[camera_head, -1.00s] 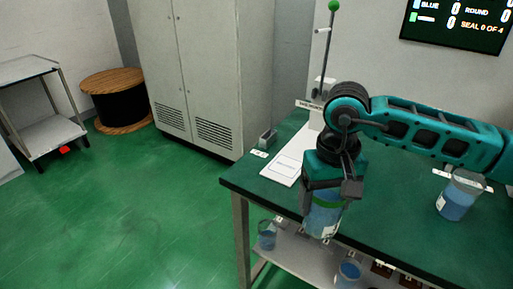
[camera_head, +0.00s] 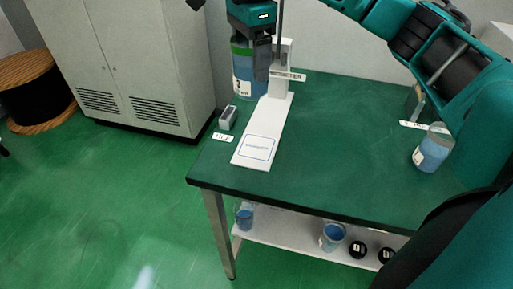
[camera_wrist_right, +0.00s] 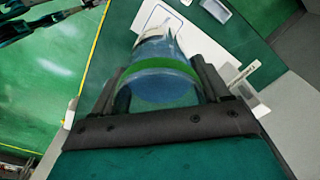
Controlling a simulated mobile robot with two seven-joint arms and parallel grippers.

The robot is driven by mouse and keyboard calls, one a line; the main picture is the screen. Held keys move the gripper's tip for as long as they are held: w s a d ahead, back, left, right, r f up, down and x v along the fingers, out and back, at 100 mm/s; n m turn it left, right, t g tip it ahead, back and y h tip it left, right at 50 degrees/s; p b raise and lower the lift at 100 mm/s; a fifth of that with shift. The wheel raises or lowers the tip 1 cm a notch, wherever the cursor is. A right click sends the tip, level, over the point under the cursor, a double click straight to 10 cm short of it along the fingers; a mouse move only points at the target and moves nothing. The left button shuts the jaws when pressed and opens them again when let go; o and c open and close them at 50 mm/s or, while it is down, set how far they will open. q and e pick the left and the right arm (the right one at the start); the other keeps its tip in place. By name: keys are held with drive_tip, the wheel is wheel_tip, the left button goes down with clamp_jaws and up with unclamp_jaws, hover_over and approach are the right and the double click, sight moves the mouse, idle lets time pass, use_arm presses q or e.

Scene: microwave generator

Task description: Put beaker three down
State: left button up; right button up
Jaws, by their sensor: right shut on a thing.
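A beaker of blue liquid with a green band and a white label (camera_head: 243,76) is in my right gripper (camera_head: 252,48), near the back left of the green table. It also shows in the right wrist view (camera_wrist_right: 160,80), upright in the head view, with the right gripper's fingers (camera_wrist_right: 165,92) on both sides of it. The label's number is not legible. In the head view the beaker is beside the white stand; whether its base touches anything I cannot tell. My left gripper is not seen.
A white stand with a long base plate (camera_head: 276,115) is on the table (camera_head: 330,140). A small grey box (camera_head: 228,117) sits at the left edge. Another blue beaker (camera_head: 432,150) stands at the right. Beakers (camera_head: 332,236) are on the lower shelf. The table's middle is clear.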

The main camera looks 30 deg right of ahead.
drive_tip(key=d+r+m, duration=0.1)
drive_tip(key=m, duration=0.1)
drive_tip(key=r+m, duration=0.1)
drive_tip(key=shift+w+d+m, duration=0.2)
drive_tip(key=shift+d+m, duration=0.15)
drive_tip(key=shift+m, duration=0.05)
drive_tip(key=shift+f, duration=0.25)
drive_tip(key=shift+f+b, duration=0.65)
drive_tip(key=shift+f, duration=8.95)
drive_tip(key=shift+f, duration=0.1)
drive_tip(key=o, duration=0.9)
drive_tip(key=shift+f, duration=0.1)
drive_tip(key=shift+c, duration=0.2)
drive_tip(key=o, duration=0.4)
drive_tip(key=shift+o, duration=0.2)
drive_tip(key=shift+r, duration=0.2)
